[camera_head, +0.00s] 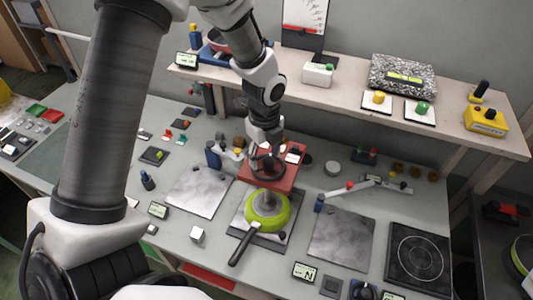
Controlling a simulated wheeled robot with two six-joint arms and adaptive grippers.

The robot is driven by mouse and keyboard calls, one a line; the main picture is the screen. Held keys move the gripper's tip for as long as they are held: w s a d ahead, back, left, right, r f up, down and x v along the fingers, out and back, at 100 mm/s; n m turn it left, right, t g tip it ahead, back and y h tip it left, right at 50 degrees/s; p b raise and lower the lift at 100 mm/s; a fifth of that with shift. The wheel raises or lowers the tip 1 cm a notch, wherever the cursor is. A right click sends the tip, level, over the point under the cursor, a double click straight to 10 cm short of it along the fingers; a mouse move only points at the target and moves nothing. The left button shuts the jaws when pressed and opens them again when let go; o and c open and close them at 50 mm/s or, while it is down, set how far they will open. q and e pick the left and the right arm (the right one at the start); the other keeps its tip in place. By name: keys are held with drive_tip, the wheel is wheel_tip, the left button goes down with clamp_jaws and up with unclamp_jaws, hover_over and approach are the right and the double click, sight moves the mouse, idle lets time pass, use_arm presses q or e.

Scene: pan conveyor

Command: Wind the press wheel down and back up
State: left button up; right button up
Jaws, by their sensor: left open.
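The press (283,180) is a red block standing on the worktable near the middle of the view. A dark press wheel (267,172) shows at its front. Below the wheel a grey press shaft (268,198) comes down over a lime green pan (283,214), whose black handle points to the lower left. My left gripper (265,148) is open and points down just above the wheel. Whether its fingers touch the rim is too small to tell. My right gripper is not in view.
A grey plate (201,190) lies left of the pan and another grey plate (342,238) lies right of it. A black hotplate (418,257) is at the lower right. A white cube (197,235) stands lower left. A raised shelf (350,98) runs along the back.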

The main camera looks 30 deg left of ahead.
sight(269, 160)
use_arm(q)
drive_tip(key=w+f, duration=0.2)
drive_tip(key=f, duration=0.1)
drive_tip(key=shift+w+f, duration=0.15)
drive_tip(key=shift+w, duration=0.2)
drive_tip(key=shift+c, duration=0.7)
drive_tip(key=shift+s+r, duration=0.3)
drive_tip(key=shift+s, duration=0.35)
clamp_jaws()
drive_tip(key=shift+w+f, duration=0.1)
drive_tip(key=shift+w, duration=0.05)
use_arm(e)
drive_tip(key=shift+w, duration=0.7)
use_arm(q)
drive_tip(key=shift+n, duration=0.3)
